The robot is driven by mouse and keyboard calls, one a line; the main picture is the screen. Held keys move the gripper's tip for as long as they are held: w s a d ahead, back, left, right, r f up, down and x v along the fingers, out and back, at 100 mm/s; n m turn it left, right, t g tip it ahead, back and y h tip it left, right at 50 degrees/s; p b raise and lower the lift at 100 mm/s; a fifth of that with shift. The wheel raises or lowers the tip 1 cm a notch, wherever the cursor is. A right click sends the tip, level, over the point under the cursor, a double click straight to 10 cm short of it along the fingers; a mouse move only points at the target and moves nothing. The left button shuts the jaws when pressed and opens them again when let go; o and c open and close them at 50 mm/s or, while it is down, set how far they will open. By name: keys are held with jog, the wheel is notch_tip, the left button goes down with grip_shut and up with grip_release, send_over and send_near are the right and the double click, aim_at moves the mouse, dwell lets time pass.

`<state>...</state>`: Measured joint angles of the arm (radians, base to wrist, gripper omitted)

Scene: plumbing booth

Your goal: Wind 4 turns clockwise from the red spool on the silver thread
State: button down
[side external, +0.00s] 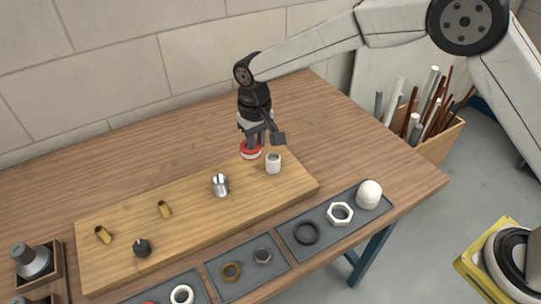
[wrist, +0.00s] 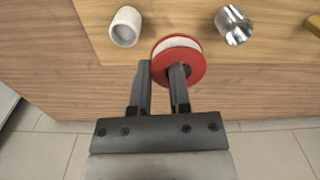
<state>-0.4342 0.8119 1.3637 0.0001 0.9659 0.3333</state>
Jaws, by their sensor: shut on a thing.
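The red spool (side external: 251,152) with white tape on it is at the back edge of the wooden board. It also shows in the wrist view (wrist: 190,73). My gripper (wrist: 161,70) is shut on the spool's left part, one finger against its outer edge and the other over its middle. In the side view my gripper (side external: 254,140) is above the spool; I cannot tell whether the spool touches the board. The silver threaded fitting (side external: 221,185) stands upright on the board, apart from the spool. It also shows in the wrist view (wrist: 234,25); I see no tape on it.
A white fitting (side external: 273,163) stands near the spool. Brass fittings (side external: 164,210) and a black part (side external: 142,248) are farther left on the board (side external: 190,235). Grey trays (side external: 285,270) of rings, nuts and a white cap line the front. The table behind is clear.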

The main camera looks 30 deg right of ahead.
jog(key=shift+w+a+f+m, duration=0.1)
jog(key=shift+w+a+m, duration=0.05)
jog(key=shift+a+m, duration=0.6)
jog(key=shift+a+f, duration=0.1)
jog(key=shift+f, duration=0.05)
